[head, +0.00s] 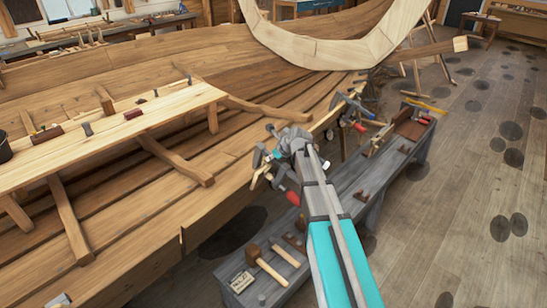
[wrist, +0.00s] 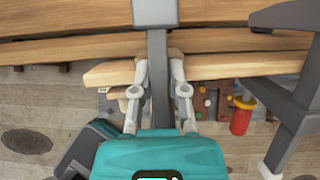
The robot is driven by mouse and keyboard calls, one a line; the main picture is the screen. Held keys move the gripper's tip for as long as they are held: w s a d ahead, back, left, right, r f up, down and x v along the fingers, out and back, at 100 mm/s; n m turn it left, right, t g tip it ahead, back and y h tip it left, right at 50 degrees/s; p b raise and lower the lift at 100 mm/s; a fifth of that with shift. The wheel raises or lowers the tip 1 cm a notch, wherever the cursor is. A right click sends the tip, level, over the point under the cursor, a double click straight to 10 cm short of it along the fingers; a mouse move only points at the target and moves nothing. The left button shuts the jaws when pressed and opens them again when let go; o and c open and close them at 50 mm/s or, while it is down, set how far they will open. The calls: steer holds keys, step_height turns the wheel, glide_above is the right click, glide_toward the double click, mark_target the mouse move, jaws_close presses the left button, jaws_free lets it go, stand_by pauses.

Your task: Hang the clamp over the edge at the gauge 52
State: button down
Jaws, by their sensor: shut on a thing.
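My gripper (wrist: 160,62) has both fingers closed on the grey bar of a clamp (wrist: 155,14). The bar runs up between the fingers and across the wooden planks of the hull edge (wrist: 60,50). In the head view my gripper (head: 288,150) is beside the hull's upper edge, with grey-blue clamp parts around it. I cannot tell whether the held clamp touches the edge. Another dark grey clamp (wrist: 290,15) with a red handle (wrist: 241,116) is to the right in the wrist view. No gauge number is readable.
A clamp with a red handle (head: 358,126) is at the edge beyond my gripper. A grey bench (head: 345,180) stands alongside the hull, with a mallet (head: 272,265) and other tools. A plank staging (head: 150,120) is inside the hull. Open floor (head: 470,200) is to the right.

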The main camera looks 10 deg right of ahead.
steer(key=shift+s+d+f, duration=0.1)
steer(key=shift+s+d, duration=0.05)
steer(key=shift+s, duration=0.05)
stand_by(0.5)
steer(key=c, duration=0.6)
jaws_free()
steer(key=shift+o, duration=0.2)
